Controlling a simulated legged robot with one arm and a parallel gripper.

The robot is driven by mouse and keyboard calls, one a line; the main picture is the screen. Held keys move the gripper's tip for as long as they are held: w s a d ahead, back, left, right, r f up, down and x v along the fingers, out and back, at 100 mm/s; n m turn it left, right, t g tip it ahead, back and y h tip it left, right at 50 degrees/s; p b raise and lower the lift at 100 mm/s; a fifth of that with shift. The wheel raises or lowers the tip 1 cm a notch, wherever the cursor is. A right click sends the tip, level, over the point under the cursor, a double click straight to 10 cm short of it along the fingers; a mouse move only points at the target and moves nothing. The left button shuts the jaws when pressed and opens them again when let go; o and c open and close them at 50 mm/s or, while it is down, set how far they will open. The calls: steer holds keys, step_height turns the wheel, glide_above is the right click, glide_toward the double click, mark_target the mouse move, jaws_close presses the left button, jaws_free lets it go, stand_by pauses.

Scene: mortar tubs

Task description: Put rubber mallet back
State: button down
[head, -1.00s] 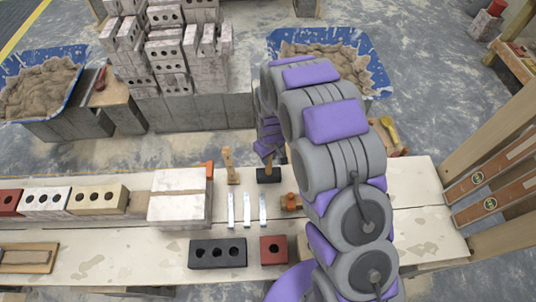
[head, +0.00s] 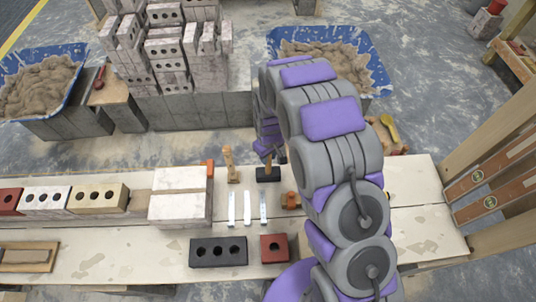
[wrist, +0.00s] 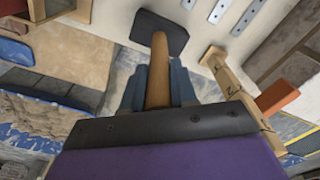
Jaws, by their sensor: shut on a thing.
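The rubber mallet has a black head (head: 268,174) and a wooden handle. In the head view its head is low at the table top, at the right end of the metal strips; I cannot tell whether it touches. In the wrist view the black head (wrist: 160,30) points away from me and the tan handle (wrist: 158,72) runs back between my fingers. My gripper (wrist: 158,88) is shut on the handle. In the head view my arm hides most of the gripper.
An orange-topped tool (head: 290,200) is close on the right. A dark brick (head: 218,251) and red brick (head: 273,248) lie in front. Bare table (head: 425,215) shows at right.

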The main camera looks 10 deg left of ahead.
steer(key=c, duration=0.8)
jaws_free()
step_height(320, 180, up, 17)
steer(key=p, duration=0.3)
steer(key=shift+s+d+r, duration=0.15)
steer(key=shift+d, duration=0.05)
